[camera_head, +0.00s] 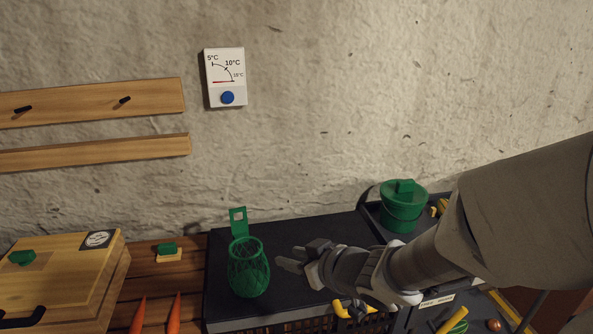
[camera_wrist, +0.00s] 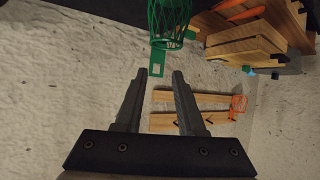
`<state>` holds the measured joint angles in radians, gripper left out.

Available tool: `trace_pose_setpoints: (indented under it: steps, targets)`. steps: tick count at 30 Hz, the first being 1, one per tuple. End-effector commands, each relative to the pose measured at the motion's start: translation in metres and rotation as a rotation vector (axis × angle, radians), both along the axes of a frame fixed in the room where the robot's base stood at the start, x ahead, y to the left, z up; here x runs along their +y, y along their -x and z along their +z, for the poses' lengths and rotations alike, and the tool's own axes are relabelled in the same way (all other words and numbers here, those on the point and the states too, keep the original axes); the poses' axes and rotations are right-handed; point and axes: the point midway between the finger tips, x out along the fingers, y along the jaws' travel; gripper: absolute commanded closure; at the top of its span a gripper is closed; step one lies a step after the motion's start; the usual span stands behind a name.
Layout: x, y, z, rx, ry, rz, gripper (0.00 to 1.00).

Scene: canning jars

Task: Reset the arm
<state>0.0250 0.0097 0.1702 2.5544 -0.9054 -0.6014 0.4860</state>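My gripper (camera_head: 291,262) reaches in from the right in the head view, above a black worktop (camera_head: 335,240). In the wrist view my gripper (camera_wrist: 161,76) shows two dark fingers standing apart, with nothing between them. A green mesh jar or basket (camera_head: 249,272) with a raised green flap (camera_head: 239,221) stands upright on the worktop, just left of my fingertips and apart from them. The green basket (camera_wrist: 169,22) also shows at the top of the wrist view, beyond the fingertips.
A green lidded pot (camera_head: 403,209) stands in a dark tray behind my arm. A wooden box (camera_head: 65,275) is at the lower left, with orange carrots (camera_head: 172,314) beside it. A temperature dial (camera_head: 225,78) and wooden rails (camera_head: 92,102) hang on the wall.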

Motion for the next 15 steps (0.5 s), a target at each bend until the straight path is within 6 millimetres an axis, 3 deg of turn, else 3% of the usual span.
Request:
trace_pose_setpoints:
  steps: [3, 7, 11, 15]
  targets:
    - [-0.043, -0.011, 0.022, -0.026, 0.106, -0.162, 0.61]
    - [-0.095, -0.006, 0.045, -0.001, 0.205, -0.358, 0.61]
    - [-0.137, 0.017, 0.063, 0.070, 0.260, -0.526, 0.61]
    - [-0.166, 0.057, 0.077, 0.188, 0.271, -0.656, 0.61]
